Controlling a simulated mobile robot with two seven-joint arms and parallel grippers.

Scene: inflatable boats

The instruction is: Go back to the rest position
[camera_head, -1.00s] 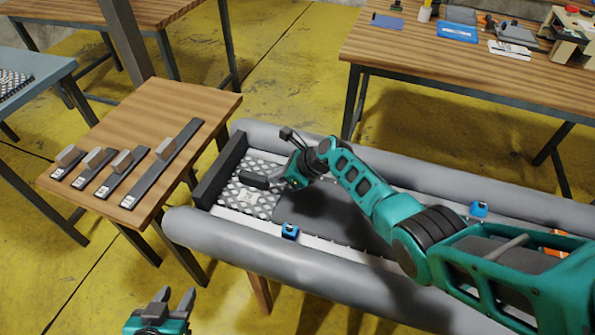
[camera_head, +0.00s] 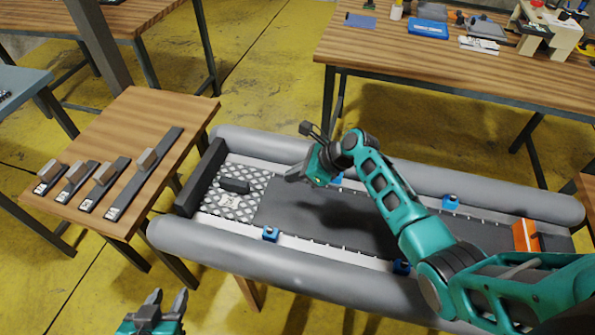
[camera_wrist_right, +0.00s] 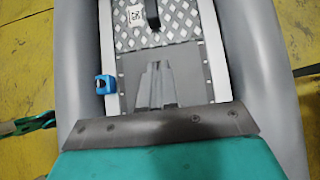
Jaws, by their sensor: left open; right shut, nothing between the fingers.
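My right gripper (camera_head: 290,178) is shut and empty above the front part of the grey inflatable boat (camera_head: 300,287), right of a small black handle (camera_head: 234,186). The handle sits on the patterned metal plate (camera_head: 215,205) in the boat floor. In the right wrist view my right gripper (camera_wrist_right: 153,66) has its fingers together over the dark floor panel, with the handle (camera_wrist_right: 152,14) ahead of it on the plate. My left gripper (camera_head: 167,298) is open and empty at the bottom edge, left of and in front of the boat; its arm is out of view.
A small wooden table (camera_head: 170,105) at left holds several dark bars with handles (camera_head: 145,172). A long workbench (camera_head: 400,62) with tools stands behind. Blue clamps (camera_head: 270,234) sit along the boat's inner sides. An orange piece (camera_head: 526,235) lies at its right end.

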